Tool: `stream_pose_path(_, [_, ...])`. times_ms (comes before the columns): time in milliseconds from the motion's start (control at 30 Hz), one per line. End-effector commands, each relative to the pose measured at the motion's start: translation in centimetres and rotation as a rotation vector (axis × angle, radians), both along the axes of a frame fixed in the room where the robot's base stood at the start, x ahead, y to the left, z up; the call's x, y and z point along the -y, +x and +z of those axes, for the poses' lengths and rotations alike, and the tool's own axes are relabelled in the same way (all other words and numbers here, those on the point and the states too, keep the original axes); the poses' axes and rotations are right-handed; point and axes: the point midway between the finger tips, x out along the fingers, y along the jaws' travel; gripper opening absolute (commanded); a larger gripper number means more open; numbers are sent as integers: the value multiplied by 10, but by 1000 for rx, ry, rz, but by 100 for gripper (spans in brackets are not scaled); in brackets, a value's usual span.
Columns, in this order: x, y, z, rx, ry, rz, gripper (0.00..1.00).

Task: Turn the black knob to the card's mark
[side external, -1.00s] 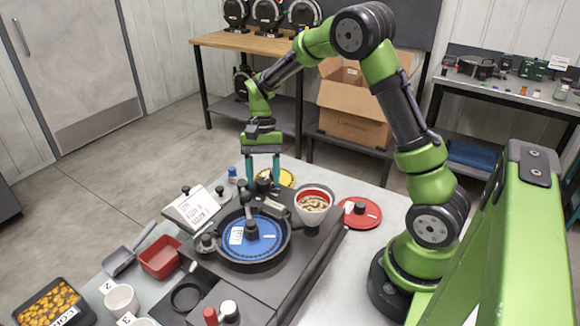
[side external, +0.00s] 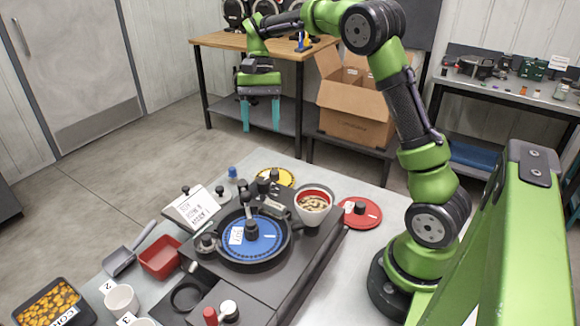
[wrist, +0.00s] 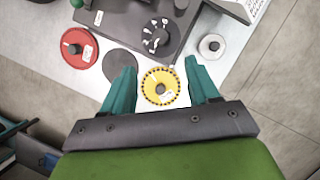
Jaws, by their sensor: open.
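The black knob (wrist: 154,40) sits on the dark seed meter, with white marks around it, seen in the wrist view. In the side view the black knob (side external: 264,187) stands at the meter's back end; its pointer is too small to read there. The white card (side external: 196,207) leans on a stand left of the blue seed plate (side external: 262,241); its writing is not legible to me. My gripper (side external: 260,127) is open and empty, well above and behind the meter. In the wrist view my gripper (wrist: 158,78) has its teal fingers apart, either side of the yellow disc in the picture.
A yellow disc (wrist: 161,87) and a red disc (side external: 361,213) lie on the table near the meter. A bowl of seeds (side external: 313,201) stands beside the knob. A red bin (side external: 160,258), a scoop and cups are at the left. The air around my gripper is clear.

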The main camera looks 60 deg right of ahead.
Motion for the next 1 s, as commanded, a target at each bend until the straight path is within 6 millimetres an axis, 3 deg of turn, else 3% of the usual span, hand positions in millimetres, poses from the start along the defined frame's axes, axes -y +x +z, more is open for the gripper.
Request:
stream_pose_path(200, [10,7,27,1,1,0,60])
stream_pose_path(400, [12,8,34,-1,1,0,60])
stream_pose_path(733, [15,10,33,10,-15,5,60])
stream_pose_path(833, [21,10,19,27,-41,31,60])
stream_pose_path(1000, [15,-7,8,132,-89,124,60])
